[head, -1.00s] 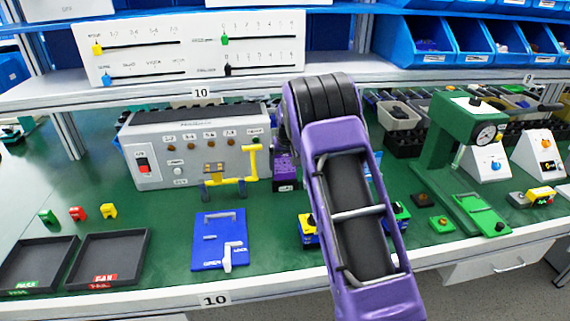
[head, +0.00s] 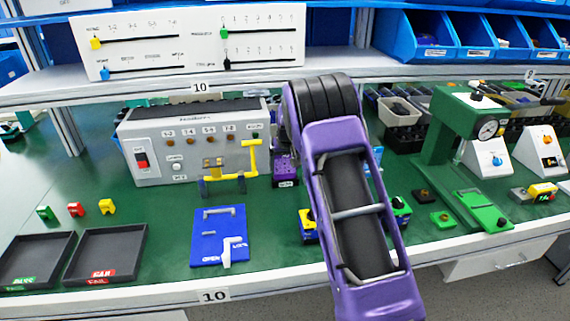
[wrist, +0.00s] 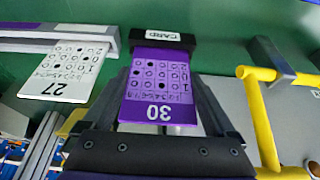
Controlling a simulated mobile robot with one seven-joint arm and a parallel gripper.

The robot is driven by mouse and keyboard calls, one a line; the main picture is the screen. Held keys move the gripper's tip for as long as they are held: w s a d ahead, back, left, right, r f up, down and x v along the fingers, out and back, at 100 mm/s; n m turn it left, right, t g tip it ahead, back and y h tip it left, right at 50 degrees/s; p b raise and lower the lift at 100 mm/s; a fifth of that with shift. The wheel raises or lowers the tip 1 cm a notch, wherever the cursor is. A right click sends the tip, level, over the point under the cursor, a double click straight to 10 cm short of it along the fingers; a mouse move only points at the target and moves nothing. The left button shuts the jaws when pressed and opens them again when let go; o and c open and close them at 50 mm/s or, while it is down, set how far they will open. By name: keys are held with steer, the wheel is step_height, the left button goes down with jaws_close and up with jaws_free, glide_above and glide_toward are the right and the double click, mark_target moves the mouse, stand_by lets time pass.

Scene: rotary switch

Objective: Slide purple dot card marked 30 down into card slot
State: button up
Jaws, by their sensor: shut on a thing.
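The purple dot card marked 30 (wrist: 158,85) shows upside down in the wrist view, with its far edge at the black card slot (wrist: 160,38) labelled CARD. My gripper (wrist: 160,105) is shut on the card, with dark fingers on either side of it. I cannot tell how deep the card sits in the slot. In the head view my purple arm hides the gripper. The slot (head: 286,184) with purple above it shows just left of my arm there.
A white card marked 27 (wrist: 66,68) stands beside the purple one in the wrist view. A yellow crank (head: 251,160) is close left of the slot, before a grey panel box (head: 150,165). A blue plate (head: 215,222) lies in front.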

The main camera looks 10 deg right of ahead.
steer(key=shift+f+b, duration=0.45)
steer(key=shift+f, duration=0.35)
steer(key=o, duration=1)
steer(key=p+v, duration=0.1)
steer(key=v, duration=1.6)
steer(key=shift+r, duration=0.2)
step_height(320, 180, up, 9)
steer(key=p, duration=0.7)
